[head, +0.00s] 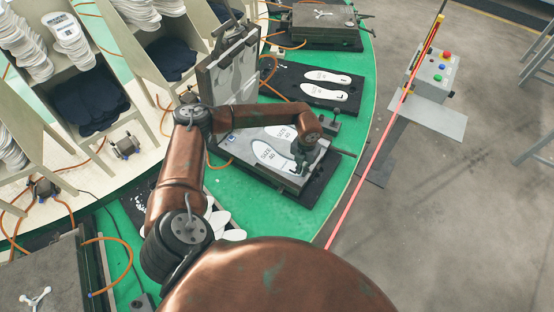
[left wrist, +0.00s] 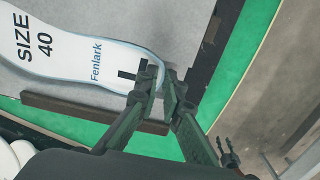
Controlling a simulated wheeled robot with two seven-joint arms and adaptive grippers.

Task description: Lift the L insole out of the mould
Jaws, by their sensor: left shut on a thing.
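The L insole (left wrist: 70,50) is white, marked SIZE 40 and Fenlark, with a black L at its heel. In the head view the insole (head: 268,156) lies in the near half of the open grey mould (head: 232,148), with a second insole (head: 282,133) beside it. My left gripper (left wrist: 160,84) is shut on the heel edge of the L insole, one finger on each side of the rim. In the head view the left gripper (head: 303,160) is over the heel end and partly hides it. Whether the insole is raised from the mould is unclear. My right gripper is not in view.
The mould's lid (head: 230,65) stands open behind it. A black mat (head: 290,84) with two white insoles lies beyond on the green carousel (head: 245,188). A red line runs along the carousel's right side, near a button box (head: 433,67). Shelves stand at the left.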

